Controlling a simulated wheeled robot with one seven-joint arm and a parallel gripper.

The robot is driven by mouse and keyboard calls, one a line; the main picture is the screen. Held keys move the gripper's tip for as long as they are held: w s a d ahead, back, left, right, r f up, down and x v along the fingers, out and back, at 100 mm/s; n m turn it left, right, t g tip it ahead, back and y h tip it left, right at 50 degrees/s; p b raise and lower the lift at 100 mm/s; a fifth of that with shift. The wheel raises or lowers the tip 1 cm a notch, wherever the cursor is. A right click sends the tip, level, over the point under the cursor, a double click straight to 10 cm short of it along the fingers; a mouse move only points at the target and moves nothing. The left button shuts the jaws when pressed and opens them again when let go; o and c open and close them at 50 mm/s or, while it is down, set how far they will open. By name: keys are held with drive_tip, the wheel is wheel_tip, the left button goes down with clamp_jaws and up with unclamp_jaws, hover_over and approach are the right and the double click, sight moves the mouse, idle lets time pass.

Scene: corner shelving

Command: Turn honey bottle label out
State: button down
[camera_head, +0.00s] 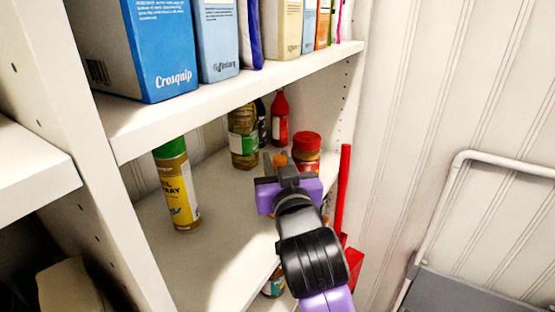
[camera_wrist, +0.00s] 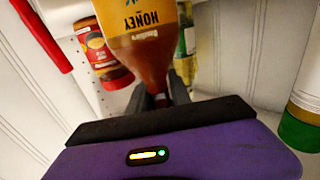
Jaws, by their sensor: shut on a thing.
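The honey bottle (camera_wrist: 150,45) fills the upper middle of the wrist view, upside down in that picture. Its yellow label with the word HONEY faces the wrist camera. My gripper (camera_wrist: 162,100) is shut on the bottle's narrower end. In the head view my gripper (camera_head: 279,168) reaches over the lower shelf and hides most of the bottle. A small orange part (camera_head: 280,158), seemingly of the bottle, shows just beyond the fingers.
A red-lidded jar (camera_head: 307,152) stands close to the right of my gripper. A yellow spray can (camera_head: 178,190) stands left, with free shelf between. The upper shelf (camera_head: 230,92) is overhead.

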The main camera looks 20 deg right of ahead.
drive_tip(key=shift+a+n+y+p, duration=0.2)
drive_tip(key=shift+n+y+p, duration=1)
drive_tip(key=shift+y+p, duration=0.75)
drive_tip(key=shift+a+n+y, duration=0.15)
drive_tip(key=shift+n+y, duration=0.15)
drive_tip(key=shift+y, duration=0.25)
drive_tip(key=shift+f+n+y, duration=0.1)
drive_tip(key=shift+n+y, duration=0.2)
drive_tip(key=shift+y, duration=0.1)
drive_tip(key=shift+a+n+y+b, duration=0.25)
drive_tip(key=shift+n+y+b, duration=0.3)
drive_tip(key=shift+y, duration=0.45)
drive_tip(key=shift+a, duration=0.1)
drive_tip(key=shift+n+y+b, duration=0.35)
drive_tip(key=shift+y+b, duration=0.05)
drive_tip(key=shift+b, duration=0.05)
drive_tip(key=shift+a+n+g+y+b, duration=0.2)
drive_tip(key=shift+n+g+y+b, duration=0.4)
drive_tip(key=shift+y, duration=0.5)
